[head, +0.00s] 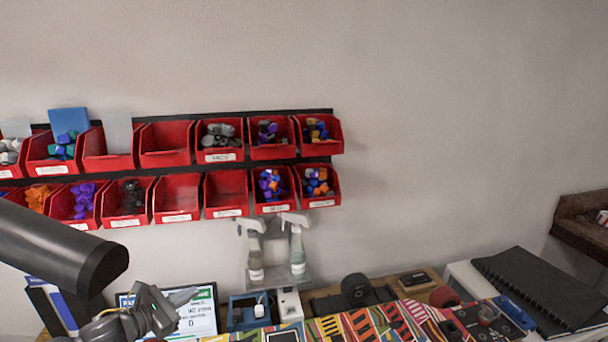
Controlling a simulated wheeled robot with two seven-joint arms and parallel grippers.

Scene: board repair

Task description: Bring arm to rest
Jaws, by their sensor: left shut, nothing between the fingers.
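My left arm comes in from the left edge of the head view as a thick dark tube. My left gripper (172,304) is at the lower left, in front of a framed sheet with print on it. Its fingers are shut and hold nothing that I can see. It is apart from the red bins above it. My right arm and right gripper are not in view.
Two rows of red bins (178,190) with small coloured parts hang on the wall. Two spray bottles (297,250) stand on a small shelf. A colourful patterned board (375,325) lies on the crowded bench. The upper wall is bare.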

